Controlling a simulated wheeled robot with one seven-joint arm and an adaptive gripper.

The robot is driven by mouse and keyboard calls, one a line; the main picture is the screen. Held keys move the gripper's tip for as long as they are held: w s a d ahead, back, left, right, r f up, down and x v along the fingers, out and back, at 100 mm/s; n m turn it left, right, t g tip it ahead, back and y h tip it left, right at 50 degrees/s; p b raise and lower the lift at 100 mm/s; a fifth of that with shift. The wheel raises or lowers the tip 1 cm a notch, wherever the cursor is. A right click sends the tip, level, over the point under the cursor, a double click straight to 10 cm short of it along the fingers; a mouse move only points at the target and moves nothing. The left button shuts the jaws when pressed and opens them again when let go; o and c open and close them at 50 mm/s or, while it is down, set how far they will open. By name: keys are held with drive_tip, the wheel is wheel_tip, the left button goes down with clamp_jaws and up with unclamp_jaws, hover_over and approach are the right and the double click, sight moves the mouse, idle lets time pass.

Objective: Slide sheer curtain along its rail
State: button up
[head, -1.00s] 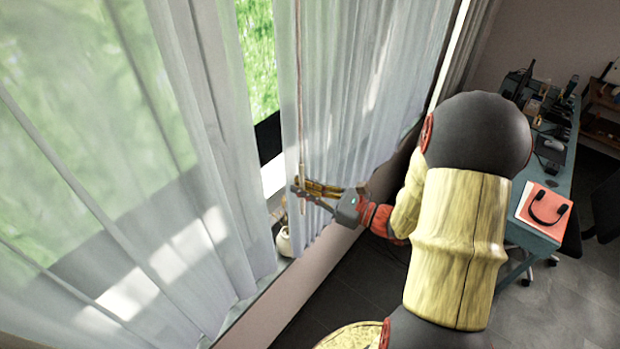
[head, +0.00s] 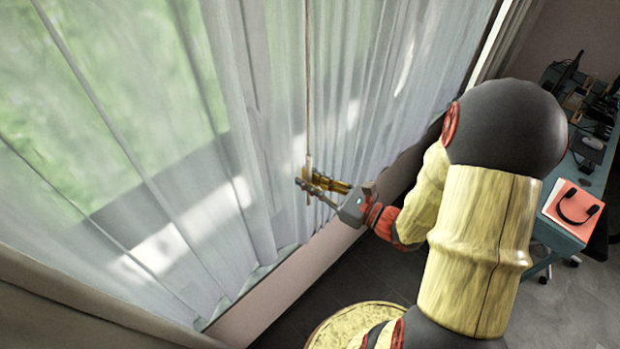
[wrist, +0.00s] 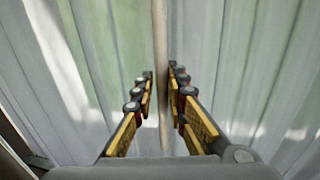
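The sheer curtain hangs as two pale, see-through panels, a left one (head: 125,110) and a right one (head: 385,80). Their edges now meet or overlap just left of the wand. A thin tan wand (head: 308,80) hangs at the right panel's leading edge. My gripper (head: 309,188) is at the wand's lower end, its fingers closed in on it. In the wrist view the wand (wrist: 160,35) runs upright between the fingertips, with the right panel (wrist: 240,60) behind. The rail is out of view above.
A low wall and sill (head: 285,275) run under the curtain. A teal desk (head: 560,235) with a red folder and headphones (head: 578,208) stands at right. Dark floor (head: 375,275) lies open between. A beige drape (head: 60,300) crosses the lower left corner.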

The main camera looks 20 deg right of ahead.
drive_tip(key=o, duration=0.4)
drive_tip(key=shift+a, duration=0.15)
drive_tip(key=shift+c, duration=0.2)
drive_tip(key=shift+s, duration=0.1)
drive_tip(key=shift+s+d, duration=0.15)
drive_tip(key=shift+d, duration=0.1)
drive_tip(key=v, duration=1.1)
drive_tip(key=shift+s, duration=0.25)
drive_tip(key=shift+d+f, duration=0.1)
